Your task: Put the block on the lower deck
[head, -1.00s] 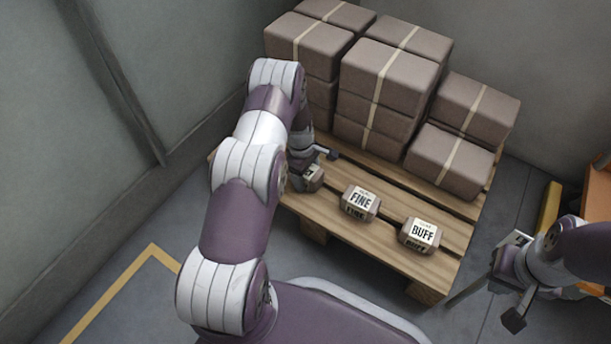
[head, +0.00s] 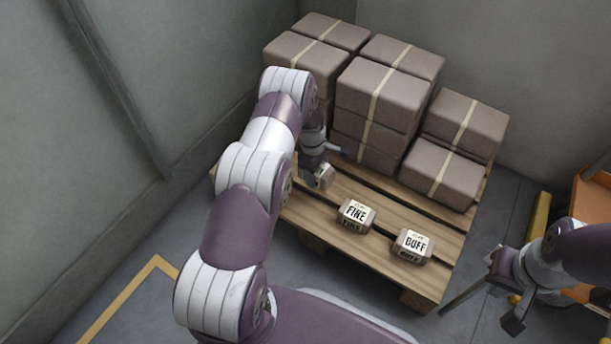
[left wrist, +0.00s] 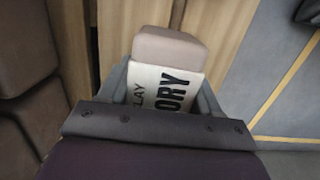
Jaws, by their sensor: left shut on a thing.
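My left gripper (head: 324,166) is shut on a small brown block (left wrist: 170,50) with a white label. In the left wrist view the label reads "ORY" and "LAY", partly hidden by the gripper. The held block (head: 320,178) also shows in the head view, over the left part of the wooden pallet (head: 385,240). Two similar blocks, FINE (head: 355,215) and BUFF (head: 413,246), rest on the pallet's front planks. My right gripper (head: 503,290) is open and empty, right of the pallet. I cannot make out a lower deck.
Several large brown packages (head: 375,95) with pale straps are stacked on the back of the pallet. Grey walls stand behind and left. An orange structure (head: 592,200) is cut off at the right edge, with a yellow bar (head: 538,220) beside it.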

